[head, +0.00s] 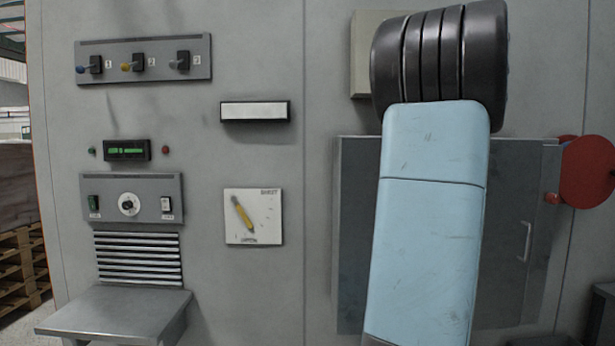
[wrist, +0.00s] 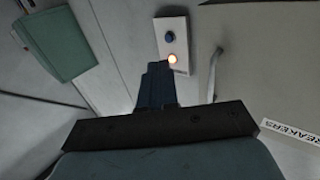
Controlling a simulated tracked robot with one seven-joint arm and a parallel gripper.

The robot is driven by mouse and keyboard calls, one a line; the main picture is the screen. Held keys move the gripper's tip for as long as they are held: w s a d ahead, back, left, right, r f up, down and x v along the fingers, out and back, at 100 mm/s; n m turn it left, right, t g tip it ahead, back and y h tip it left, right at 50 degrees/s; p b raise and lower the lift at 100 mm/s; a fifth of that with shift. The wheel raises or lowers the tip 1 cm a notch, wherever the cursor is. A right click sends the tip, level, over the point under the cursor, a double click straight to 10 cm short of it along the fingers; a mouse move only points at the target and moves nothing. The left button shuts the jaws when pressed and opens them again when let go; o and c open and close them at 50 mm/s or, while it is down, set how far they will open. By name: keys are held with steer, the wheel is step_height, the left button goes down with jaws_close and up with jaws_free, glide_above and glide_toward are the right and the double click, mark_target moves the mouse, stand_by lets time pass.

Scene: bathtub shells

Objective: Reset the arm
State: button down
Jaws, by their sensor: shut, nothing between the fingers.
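My gripper (wrist: 158,70) shows in the wrist view with its dark fingers together and nothing between them. Its tips point toward a small white plate (wrist: 172,45) with a blue button and a glowing orange light. The tips appear just below and left of the light in the picture; I cannot tell how far off they are. In the head view my raised arm (head: 428,230), light blue with a dark ribbed joint, fills the right of centre. My gripper is not visible there.
In the head view, a grey wall holds a three-switch panel (head: 144,59), a dial panel (head: 128,198), a yellow lever plate (head: 253,216), a shelf (head: 115,312) and a red disc (head: 588,171). My arm partly hides a grey cabinet (head: 520,240). The wrist view shows a handle (wrist: 214,75) and a BREAKERS label (wrist: 291,134).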

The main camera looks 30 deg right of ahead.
steer(key=w+a+f+n+t+y, duration=0.15)
steer(key=w+a+f+y, duration=0.35)
steer(key=a, duration=0.6)
steer(key=w+a+f+n+y, duration=0.1)
steer(key=w+a+f+n, duration=0.2)
steer(key=a+f, duration=0.65)
steer(key=w+a+f+n+t+y, duration=0.1)
steer(key=w+a+f+n+y, duration=0.2)
steer(key=a, duration=1)
steer(key=s+a+f+n+y, duration=0.1)
steer(key=s+a+f+y, duration=0.1)
steer(key=a+f, duration=0.5)
steer(key=s+a+f+n+y, duration=0.1)
steer(key=s+a+f+y, duration=0.1)
steer(key=a+f, duration=0.6)
steer(key=s+a+f+n+g+y, duration=0.3)
steer(key=s+a+f+n, duration=0.1)
steer(key=s+a+f, duration=0.8)
steer(key=a, duration=0.2)
steer(key=shift+s+a+g+y, duration=0.2)
steer(key=shift+a+g+y, duration=0.1)
steer(key=shift+a+g, duration=0.05)
steer(key=shift+d, duration=0.1)
